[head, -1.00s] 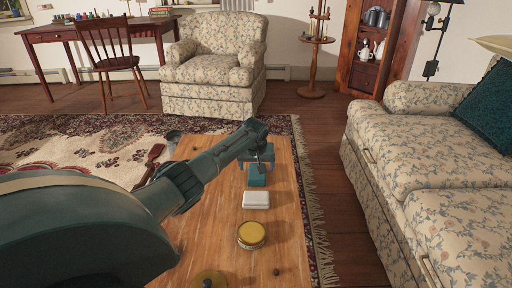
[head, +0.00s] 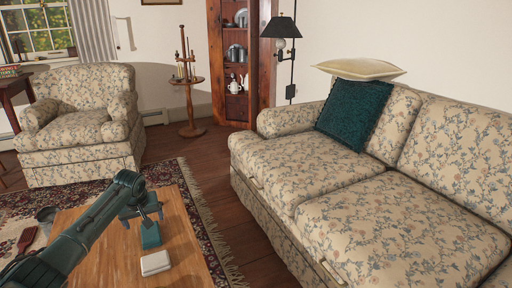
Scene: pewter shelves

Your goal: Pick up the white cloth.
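No piece that is clearly a white cloth shows. A small white block-like thing (head: 155,263) with rounded corners lies on the wooden table at the lower left of the head view; I cannot tell whether it is a folded cloth or a case. My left gripper (head: 142,218) is above the table, just beyond the white thing, with its fingers apart. A teal box (head: 150,236) is right below or behind the fingers, and I see no clear grip on it. My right gripper is out of view.
The wooden table (head: 185,240) stands on a patterned rug. A floral sofa (head: 390,225) fills the right, with a teal pillow (head: 355,112) and a cream cushion (head: 360,69) on its back. A floral armchair (head: 75,120) is at the left. Bare floor lies between table and sofa.

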